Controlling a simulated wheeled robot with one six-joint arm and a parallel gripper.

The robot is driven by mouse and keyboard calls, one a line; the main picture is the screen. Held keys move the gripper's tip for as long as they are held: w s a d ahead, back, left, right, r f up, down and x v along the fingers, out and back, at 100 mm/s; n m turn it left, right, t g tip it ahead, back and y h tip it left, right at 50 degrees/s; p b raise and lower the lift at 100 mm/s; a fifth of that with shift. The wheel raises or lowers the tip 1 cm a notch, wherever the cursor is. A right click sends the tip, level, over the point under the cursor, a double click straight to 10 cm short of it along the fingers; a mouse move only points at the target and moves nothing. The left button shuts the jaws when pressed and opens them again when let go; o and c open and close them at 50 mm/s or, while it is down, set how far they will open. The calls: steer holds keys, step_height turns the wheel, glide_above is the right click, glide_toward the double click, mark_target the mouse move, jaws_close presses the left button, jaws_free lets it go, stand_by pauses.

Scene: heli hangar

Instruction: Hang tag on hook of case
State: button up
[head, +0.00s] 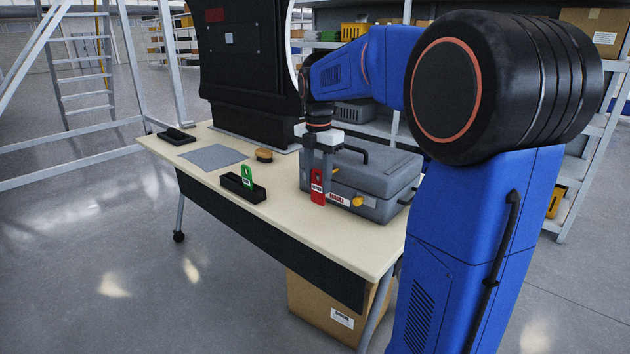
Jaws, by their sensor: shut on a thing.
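My gripper (318,165) points down in front of the grey case (382,184) and is shut on a red tag (317,190) with a white label. The tag hangs upright below the fingers, close to the table top. The case stands closed at the right of the table, with a dark handle on top. Its front has a red and white label (339,199) and a yellow peg-like part (357,202), which may be the hook. The tag is left of this part and apart from it. My gripper hides part of the case's left front.
A black tray (236,188) holding a green tag (247,177) stands left on the table (215,160). A brush (264,155), a grey mat (212,157) and a black object (176,136) lie farther back. A large black panel rises behind. The table's front strip is clear.

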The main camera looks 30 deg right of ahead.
mark_target(334, 170)
steer(key=shift+w+d+f, duration=0.1)
steer(key=shift+w+d, duration=0.2)
steer(key=shift+d, duration=0.6)
steer(key=shift+w+d+f, duration=0.1)
steer(key=shift+w+d, duration=0.25)
steer(key=shift+d, duration=0.5)
steer(key=shift+w+d+f, duration=0.1)
steer(key=shift+w+d, duration=0.2)
steer(key=shift+d, duration=0.6)
steer(key=shift+w+d+f, duration=0.25)
steer(key=shift+d+f, duration=0.15)
steer(key=shift+d, duration=0.25)
steer(key=o, duration=1.1)
step_height(334, 170, up, 17)
steer(key=shift+r, duration=0.2)
